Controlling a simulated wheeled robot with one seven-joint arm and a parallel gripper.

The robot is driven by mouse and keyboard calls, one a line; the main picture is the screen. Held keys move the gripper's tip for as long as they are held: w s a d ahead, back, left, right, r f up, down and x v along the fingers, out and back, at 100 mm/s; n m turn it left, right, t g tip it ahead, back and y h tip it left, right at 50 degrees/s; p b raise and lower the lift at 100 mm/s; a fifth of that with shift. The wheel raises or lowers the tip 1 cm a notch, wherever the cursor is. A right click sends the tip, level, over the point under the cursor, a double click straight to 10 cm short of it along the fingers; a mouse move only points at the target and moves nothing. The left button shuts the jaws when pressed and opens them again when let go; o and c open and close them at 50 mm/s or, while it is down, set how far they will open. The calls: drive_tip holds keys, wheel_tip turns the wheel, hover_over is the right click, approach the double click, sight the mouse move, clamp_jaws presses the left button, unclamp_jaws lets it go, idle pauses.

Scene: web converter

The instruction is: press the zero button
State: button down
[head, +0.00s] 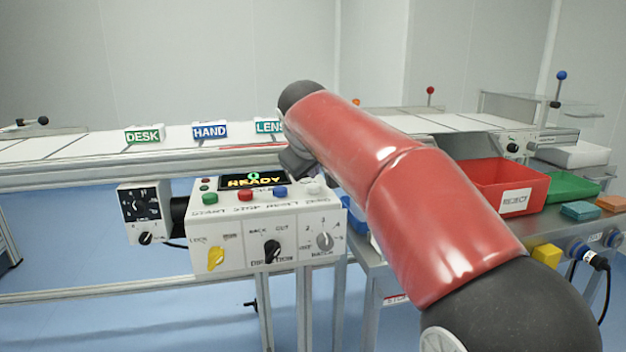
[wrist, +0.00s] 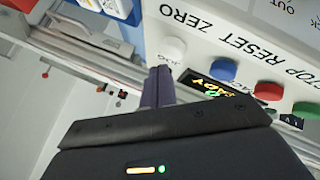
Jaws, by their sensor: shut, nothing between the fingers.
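The white zero button (wrist: 172,48) sits at the end of the button row on the white control box (head: 170,232), beside the printed word ZERO. In the head view the white button (head: 313,187) is at the right end of the row. My gripper (wrist: 160,72) is shut and empty in the wrist view, its dark fingertips just short of or at the button's edge; I cannot tell whether they touch. In the head view my red arm hides most of the gripper. The display (head: 253,180) reads 0 and READY.
Blue (head: 280,192), red (head: 245,195) and green (head: 208,197) buttons share the row. Labelled blocks stand on the conveyor (head: 60,147) behind. A red bin (head: 500,180) is at right.

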sight(313, 187)
drive_tip(key=shift+r, duration=0.15)
wheel_tip(313, 187, up, 5)
drive_tip(key=p, duration=0.5)
idle(0.6)
drive_tip(key=s+d+f+m+g, duration=0.15)
drive_tip(key=s+d+f, duration=0.25)
drive_tip(key=s+d, duration=0.4)
drive_tip(key=s+d+f+m+g, duration=0.1)
drive_tip(key=s+d+f+m, duration=0.2)
drive_tip(key=s+d, duration=0.5)
drive_tip(key=s+d+f+m+g, duration=0.1)
drive_tip(key=s+f+m, duration=0.3)
drive_tip(key=s+f, duration=1)
drive_tip(key=s+d, duration=0.1)
drive_tip(key=s, duration=0.3)
